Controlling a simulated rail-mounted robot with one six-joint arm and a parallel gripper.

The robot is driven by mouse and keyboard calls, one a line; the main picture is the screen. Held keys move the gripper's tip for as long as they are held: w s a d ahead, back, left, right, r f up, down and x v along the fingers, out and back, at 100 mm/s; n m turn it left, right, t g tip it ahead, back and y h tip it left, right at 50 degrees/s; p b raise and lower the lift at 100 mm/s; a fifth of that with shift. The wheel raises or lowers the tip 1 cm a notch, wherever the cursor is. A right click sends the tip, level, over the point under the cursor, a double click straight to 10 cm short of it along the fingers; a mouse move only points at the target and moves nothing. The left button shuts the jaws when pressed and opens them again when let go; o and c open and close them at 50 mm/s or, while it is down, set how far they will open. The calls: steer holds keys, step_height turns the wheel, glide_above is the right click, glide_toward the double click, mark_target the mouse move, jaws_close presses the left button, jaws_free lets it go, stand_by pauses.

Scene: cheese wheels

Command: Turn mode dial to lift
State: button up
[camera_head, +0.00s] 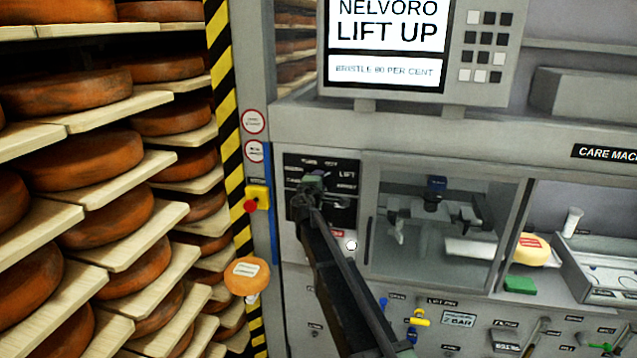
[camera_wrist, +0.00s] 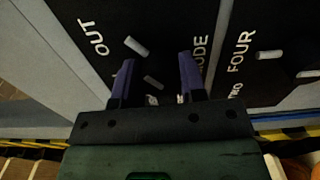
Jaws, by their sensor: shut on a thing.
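The black dial panel (camera_head: 345,215) is on the machine front, left of the glazed chamber, with a LIFT label (camera_head: 347,174) at its upper right. My gripper (camera_head: 311,186) is at the middle of this panel and covers most of the mode dial. The screen (camera_head: 387,28) reads LIFT UP.
A red button on a yellow box (camera_head: 257,199) is just left of the panel. Shelves of cheese wheels (camera_head: 105,205) fill the left side. A yellow knob (camera_head: 418,319) and other controls sit on the lower front. In the wrist view, a FOUR label (camera_wrist: 241,52) stands at right.

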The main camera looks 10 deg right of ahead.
steer(key=shift+m, duration=1.3)
steer(key=o, duration=0.9)
steer(key=shift+s, duration=0.15)
steer(key=v, duration=1)
steer(key=shift+s, duration=0.3)
steer(key=shift+a+f, duration=0.1)
